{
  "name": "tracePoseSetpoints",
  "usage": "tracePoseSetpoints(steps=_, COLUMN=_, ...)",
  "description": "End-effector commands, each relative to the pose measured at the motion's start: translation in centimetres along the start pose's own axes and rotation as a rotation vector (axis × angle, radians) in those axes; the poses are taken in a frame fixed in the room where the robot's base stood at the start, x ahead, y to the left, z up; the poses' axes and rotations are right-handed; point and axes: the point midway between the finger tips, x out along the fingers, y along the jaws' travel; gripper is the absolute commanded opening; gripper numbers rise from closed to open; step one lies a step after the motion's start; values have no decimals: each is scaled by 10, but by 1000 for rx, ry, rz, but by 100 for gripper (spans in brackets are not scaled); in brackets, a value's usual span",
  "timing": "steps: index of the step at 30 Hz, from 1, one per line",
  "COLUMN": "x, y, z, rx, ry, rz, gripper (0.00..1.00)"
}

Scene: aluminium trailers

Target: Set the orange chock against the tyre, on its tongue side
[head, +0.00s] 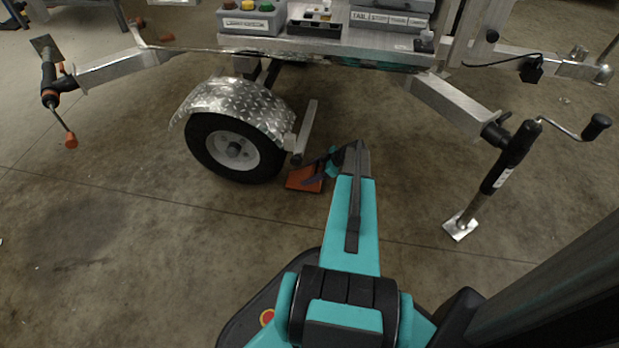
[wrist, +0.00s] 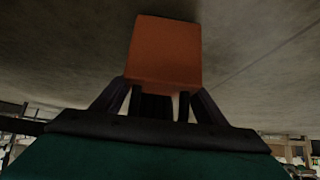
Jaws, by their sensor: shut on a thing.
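The orange chock (head: 303,180) is low at the floor, just right of the tyre (head: 212,158) in the head view. My gripper (head: 318,174) is shut on the chock from its right side. In the wrist view the chock (wrist: 164,55) stands out beyond the fingers of my gripper (wrist: 160,104). The tyre sits under a diamond-plate fender (head: 235,103). A small gap seems to show between chock and tyre; I cannot tell whether they touch. My gripper and arm hide part of the chock.
A slanted metal bar (head: 305,130) hangs beside the fender, just above the chock. A crank jack (head: 500,170) stands at right, near the coupler end (head: 603,74). Another jack (head: 55,90) is at left. Boxes (head: 250,18) sit on the trailer bed. The floor in front is clear.

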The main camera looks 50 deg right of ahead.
Motion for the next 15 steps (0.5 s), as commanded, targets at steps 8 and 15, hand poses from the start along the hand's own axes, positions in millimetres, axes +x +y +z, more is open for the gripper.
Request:
tracePoseSetpoints(steps=8, x=12, y=1, z=12, rx=0, ry=2, rz=2, gripper=20)
tracePoseSetpoints(steps=15, x=12, y=1, z=12, rx=0, ry=2, rz=2, gripper=20)
